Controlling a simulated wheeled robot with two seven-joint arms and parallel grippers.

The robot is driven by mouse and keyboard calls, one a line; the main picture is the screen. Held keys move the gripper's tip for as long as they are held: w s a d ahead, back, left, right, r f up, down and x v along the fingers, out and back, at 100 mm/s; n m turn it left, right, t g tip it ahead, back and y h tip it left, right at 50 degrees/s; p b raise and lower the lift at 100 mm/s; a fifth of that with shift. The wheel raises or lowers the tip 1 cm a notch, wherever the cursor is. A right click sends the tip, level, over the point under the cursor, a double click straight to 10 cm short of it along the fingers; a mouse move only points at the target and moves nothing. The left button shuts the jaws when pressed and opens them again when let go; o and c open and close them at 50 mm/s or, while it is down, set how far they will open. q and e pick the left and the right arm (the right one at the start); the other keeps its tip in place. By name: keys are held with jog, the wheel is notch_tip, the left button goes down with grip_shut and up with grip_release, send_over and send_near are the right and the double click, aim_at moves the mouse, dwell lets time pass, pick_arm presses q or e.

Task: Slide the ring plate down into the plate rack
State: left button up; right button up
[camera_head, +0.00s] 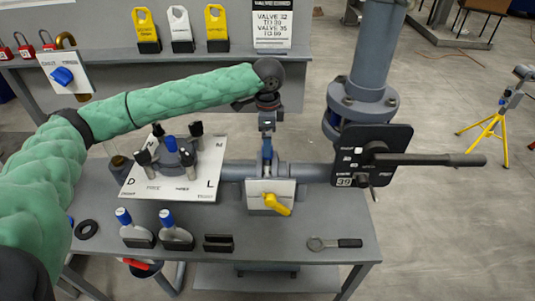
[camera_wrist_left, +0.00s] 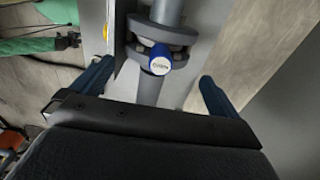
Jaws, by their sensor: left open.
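My left gripper (camera_head: 267,146) is above the flange pair on the grey pipe, pointing down. In the left wrist view its two dark blue fingers are apart, on either side of a blue knob (camera_wrist_left: 160,62) with a white label, and do not touch it. The knob sits at the gap between two grey flanges (camera_wrist_left: 162,32). I cannot tell whether a ring plate is under it. On the bench, a small black slotted block (camera_head: 218,243) may be the plate rack; it looks empty. My right gripper is not in view.
A yellow handle (camera_head: 277,204) is on a white plate in front of the pipe. A black lever (camera_head: 430,160) reaches out right. A white board (camera_head: 150,182) with knobs is left, a black ring (camera_head: 86,229) and a ring-ended tool (camera_head: 336,243) lie on the bench.

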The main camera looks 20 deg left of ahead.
aim_at(267, 159)
pick_arm(q)
jog(key=shift+f+b, duration=0.9)
jog(key=shift+f, duration=2.5)
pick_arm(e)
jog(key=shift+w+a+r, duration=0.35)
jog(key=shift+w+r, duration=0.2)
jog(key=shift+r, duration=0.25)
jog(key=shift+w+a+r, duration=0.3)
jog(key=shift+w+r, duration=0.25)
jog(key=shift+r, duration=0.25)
pick_arm(q)
jog(key=shift+c, duration=0.2)
jog(key=c, duration=2.1)
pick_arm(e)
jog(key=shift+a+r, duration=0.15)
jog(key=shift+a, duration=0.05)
pick_arm(q)
jog(key=shift+a+p, duration=0.3)
jog(key=shift+p, duration=0.45)
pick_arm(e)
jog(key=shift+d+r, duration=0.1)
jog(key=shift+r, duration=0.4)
